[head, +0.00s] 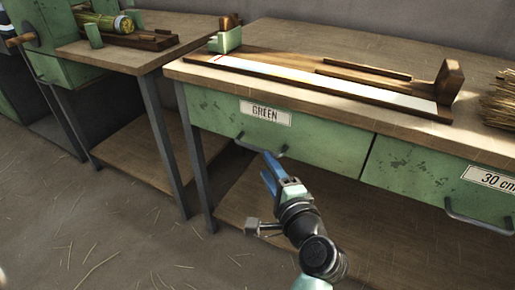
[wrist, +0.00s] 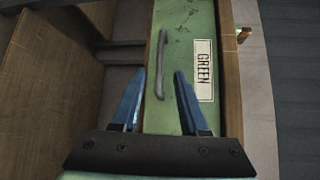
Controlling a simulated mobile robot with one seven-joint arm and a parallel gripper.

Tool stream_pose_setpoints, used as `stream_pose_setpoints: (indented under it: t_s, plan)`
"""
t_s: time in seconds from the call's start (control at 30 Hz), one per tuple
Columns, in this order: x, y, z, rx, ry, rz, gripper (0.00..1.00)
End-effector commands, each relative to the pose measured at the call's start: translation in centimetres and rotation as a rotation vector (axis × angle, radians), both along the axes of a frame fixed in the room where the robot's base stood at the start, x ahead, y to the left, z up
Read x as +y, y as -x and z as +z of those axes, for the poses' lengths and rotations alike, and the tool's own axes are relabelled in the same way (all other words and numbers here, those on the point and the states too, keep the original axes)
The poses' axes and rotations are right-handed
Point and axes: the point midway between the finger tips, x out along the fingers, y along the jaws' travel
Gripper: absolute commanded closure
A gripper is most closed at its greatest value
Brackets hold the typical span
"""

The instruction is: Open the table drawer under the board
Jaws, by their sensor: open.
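The table drawer is a worn green front (head: 315,142) labelled "GREEN" under the board (head: 330,82). It looks closed, flush with the table. Its dark bar handle (head: 262,148) runs along the lower front. In the wrist view the drawer front (wrist: 184,30) stands on its side, with the handle (wrist: 161,65) upright and the label to its right. My gripper (head: 268,170) is open, its blue fingers pointing at the handle. In the wrist view the handle lies ahead, between the lines of the two fingertips (wrist: 159,72). I see no contact with the handle.
A second green drawer labelled "30 cm" (head: 450,180) is to the right, with its own handle (head: 480,221). A lower shelf (head: 310,215) lies beneath the drawers, and a table leg (head: 196,160) stands left. Straw bristles (head: 500,100) lie on the tabletop. The floor in front is open.

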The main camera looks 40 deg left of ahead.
Motion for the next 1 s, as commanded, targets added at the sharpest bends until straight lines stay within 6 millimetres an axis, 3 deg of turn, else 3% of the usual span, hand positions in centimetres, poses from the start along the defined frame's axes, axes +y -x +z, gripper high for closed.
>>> stream_pose_setpoints:
  t_s: [0.2,0.4,0.87,1.0]
  plan:
    - [4.2,-2.5,-1.0,-0.003,-0.001,0.002,0.56]
    - [6.7,-4.0,-1.2,-0.003,0.000,0.001,0.56]
    - [7.6,-4.6,-1.2,-0.003,0.002,-0.002,0.56]
    - [7.6,-4.6,-1.2,-0.003,0.002,-0.002,0.80]
